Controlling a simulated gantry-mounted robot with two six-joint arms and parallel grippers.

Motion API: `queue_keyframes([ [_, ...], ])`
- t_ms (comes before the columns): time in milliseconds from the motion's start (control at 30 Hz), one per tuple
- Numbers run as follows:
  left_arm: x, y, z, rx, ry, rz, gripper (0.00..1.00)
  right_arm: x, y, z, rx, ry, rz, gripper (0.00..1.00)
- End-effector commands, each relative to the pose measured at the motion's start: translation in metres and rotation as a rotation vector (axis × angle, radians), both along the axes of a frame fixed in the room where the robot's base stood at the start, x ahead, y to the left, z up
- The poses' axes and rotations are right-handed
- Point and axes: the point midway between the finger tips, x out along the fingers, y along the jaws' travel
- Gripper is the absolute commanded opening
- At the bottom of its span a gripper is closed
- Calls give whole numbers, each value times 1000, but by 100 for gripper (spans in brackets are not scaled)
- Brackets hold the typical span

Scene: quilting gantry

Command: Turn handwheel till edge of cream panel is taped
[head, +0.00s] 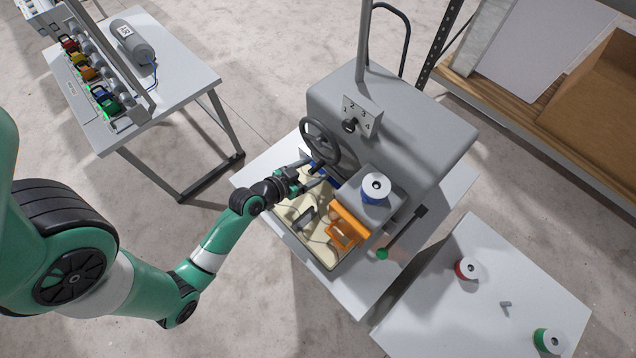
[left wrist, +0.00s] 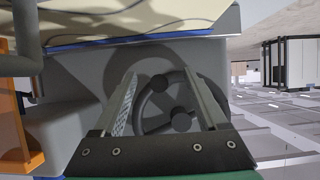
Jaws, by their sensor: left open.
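The dark handwheel (head: 320,143) stands on the front of the grey machine (head: 420,105). My left gripper (head: 314,172) is open just below and in front of the wheel. In the left wrist view the wheel (left wrist: 152,112) shows beyond and between the spread fingers (left wrist: 160,82); I cannot tell if they touch it. The cream panel (head: 285,212) lies on the machine bed beneath my gripper, with dark wavy lines on it. In the left wrist view, a blue strip (left wrist: 120,40) runs along the edge below the panel (left wrist: 150,18). My right gripper is not in view.
A blue-and-white spool (head: 375,187) sits on the machine head above an orange guard (head: 348,226). A numbered dial (head: 350,125) is behind the wheel. A red spool (head: 467,268) and a green spool (head: 548,341) stand on the right table. Bare floor separates the tables.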

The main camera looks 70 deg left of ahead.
Motion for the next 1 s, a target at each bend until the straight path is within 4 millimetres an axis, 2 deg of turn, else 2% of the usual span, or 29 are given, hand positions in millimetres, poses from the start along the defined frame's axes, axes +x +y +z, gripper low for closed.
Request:
queue_keyframes([
  [200,-25,-10,-1,-2,2,2,75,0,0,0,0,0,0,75],
  [600,-69,-26,-4,-4,3,4,75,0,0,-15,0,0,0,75],
  [733,-77,-30,-2,-1,2,1,75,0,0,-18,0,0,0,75],
  [1000,-78,-30,0,0,1,0,75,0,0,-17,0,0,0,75],
])
